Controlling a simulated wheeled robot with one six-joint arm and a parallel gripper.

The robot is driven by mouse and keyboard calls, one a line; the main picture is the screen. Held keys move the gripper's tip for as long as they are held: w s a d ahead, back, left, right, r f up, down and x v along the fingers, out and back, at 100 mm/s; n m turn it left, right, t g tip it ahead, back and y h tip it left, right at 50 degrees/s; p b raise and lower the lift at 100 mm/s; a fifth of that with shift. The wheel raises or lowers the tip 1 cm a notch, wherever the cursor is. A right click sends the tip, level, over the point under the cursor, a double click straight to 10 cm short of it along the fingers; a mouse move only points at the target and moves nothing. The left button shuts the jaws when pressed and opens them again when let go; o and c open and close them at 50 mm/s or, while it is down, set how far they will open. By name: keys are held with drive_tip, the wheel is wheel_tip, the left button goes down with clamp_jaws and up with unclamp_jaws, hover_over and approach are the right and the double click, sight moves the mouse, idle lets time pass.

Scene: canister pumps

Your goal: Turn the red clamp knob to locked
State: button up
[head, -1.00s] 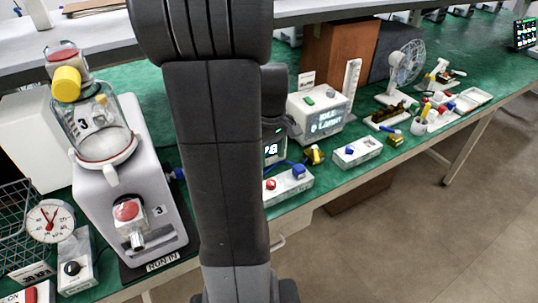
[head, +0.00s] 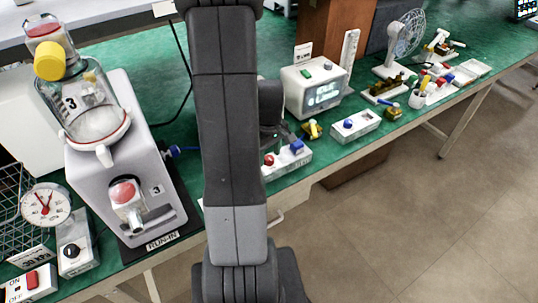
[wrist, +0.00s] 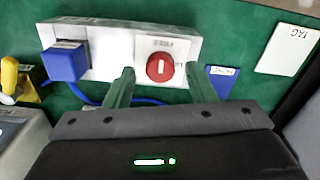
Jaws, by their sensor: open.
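A round red knob (wrist: 160,67) with a white mark is on a white box (wrist: 112,62) in the wrist view. Small labels beside it are upside down and too small to read. The same red knob shows in the head view (head: 269,160), just right of my arm. My gripper (wrist: 160,84) is open, with green fingers on either side of the knob's position in the picture. Nothing is between the fingers, and whether they reach the knob's height is unclear. In the head view my arm hides the gripper.
A blue block (wrist: 65,63) sits on the same box, with a blue cord running below it. A blue tag (wrist: 221,80) lies to the right and a white tag (wrist: 290,48) beyond. The canister pump (head: 120,165) stands left in the head view.

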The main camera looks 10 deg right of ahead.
drive_tip(key=shift+f, duration=0.55)
drive_tip(key=c, duration=1)
drive_tip(key=shift+o, duration=0.2)
